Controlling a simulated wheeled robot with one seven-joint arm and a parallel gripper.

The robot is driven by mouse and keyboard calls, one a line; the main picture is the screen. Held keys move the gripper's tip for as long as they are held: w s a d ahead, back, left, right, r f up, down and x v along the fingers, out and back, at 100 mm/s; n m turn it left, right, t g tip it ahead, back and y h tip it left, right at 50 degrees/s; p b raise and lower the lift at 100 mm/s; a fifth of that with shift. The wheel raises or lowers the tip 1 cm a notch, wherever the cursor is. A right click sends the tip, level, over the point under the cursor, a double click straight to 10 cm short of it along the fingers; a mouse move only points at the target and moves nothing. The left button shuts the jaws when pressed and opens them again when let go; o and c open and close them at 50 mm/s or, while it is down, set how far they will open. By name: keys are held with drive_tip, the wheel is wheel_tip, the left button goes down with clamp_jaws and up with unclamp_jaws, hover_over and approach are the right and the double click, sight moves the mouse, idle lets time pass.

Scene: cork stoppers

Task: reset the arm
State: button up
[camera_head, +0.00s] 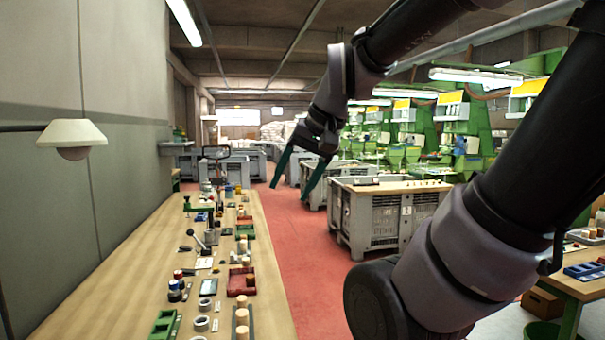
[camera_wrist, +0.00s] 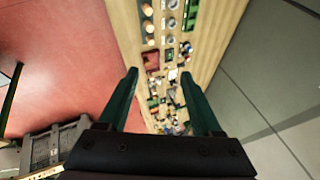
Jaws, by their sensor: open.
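My gripper (camera_head: 292,190) hangs from my raised arm in the head view, above the red floor to the right of the long wooden table (camera_head: 140,262). Its two green fingers are spread apart with nothing between them. In the wrist view, my gripper (camera_wrist: 160,92) shows both fingers apart, with the table (camera_wrist: 222,22) and its small items well below. My arm crosses the upper and right part of the head view and hides part of the hall behind it.
The table carries a red tray (camera_head: 236,282), a green tray (camera_head: 163,326), tape rolls (camera_head: 202,323) and several small items. A wall lamp (camera_head: 72,134) juts out at left. A grey crate (camera_head: 375,222) stands right of the red aisle (camera_head: 295,260), which is clear in front.

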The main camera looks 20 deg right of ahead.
drive_tip(key=shift+s+d+r+t+h, duration=0.25)
drive_tip(key=shift+d+r+t+h, duration=0.25)
drive_tip(key=shift+d+r+t, duration=0.35)
idle(0.8)
